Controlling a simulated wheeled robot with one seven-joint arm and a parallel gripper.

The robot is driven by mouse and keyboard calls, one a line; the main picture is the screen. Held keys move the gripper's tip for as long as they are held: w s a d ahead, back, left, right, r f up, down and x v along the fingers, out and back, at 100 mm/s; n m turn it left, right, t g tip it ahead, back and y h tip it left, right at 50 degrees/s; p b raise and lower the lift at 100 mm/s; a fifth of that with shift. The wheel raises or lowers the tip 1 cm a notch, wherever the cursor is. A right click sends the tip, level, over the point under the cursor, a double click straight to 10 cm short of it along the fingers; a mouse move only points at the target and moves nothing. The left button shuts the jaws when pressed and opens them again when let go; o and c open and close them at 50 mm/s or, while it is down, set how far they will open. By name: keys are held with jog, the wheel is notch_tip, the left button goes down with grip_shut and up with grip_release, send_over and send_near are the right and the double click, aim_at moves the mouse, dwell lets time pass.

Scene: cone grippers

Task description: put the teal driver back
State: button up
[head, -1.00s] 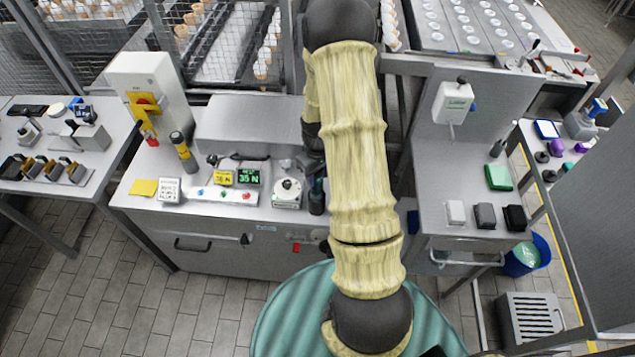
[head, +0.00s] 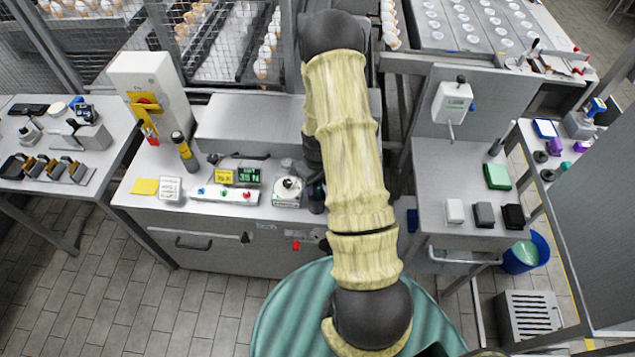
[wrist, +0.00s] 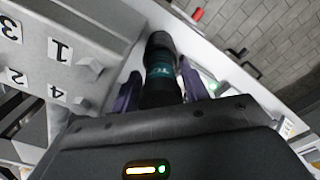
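The teal driver (wrist: 160,70) is a dark cylinder with a teal band and light lettering. In the wrist view it lies between the purple fingers of my gripper (wrist: 160,88), which appear to press on both its sides. In the head view the driver (head: 317,192) shows as a dark upright shape at the right end of the left bench, beside my arm. My gripper is mostly hidden behind my forearm there. A grey panel (wrist: 75,22) with number labels 1 to 4 and short pegs is at the left of the wrist view.
A dial box (head: 288,191) and a button strip (head: 224,194) stand left of the driver on the bench. A grey housing (head: 245,120) rises behind them. A right-hand bench (head: 455,180) holds a green block (head: 497,176) and several small blocks. A wire-mesh fence stands behind.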

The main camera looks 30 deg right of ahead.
jog(key=shift+r, duration=0.15)
notch_tip(320, 180, up, 12)
jog(key=b, duration=0.3)
dwell(0.6)
jog(key=shift+a+r, duration=0.1)
dwell(0.3)
jog(key=s+a+r+m+t, duration=0.2)
jog(key=s+a+r, duration=0.7)
jog(key=s+a, duration=0.3)
jog(key=shift+a+t, duration=0.3)
jog(key=shift+a, duration=0.45)
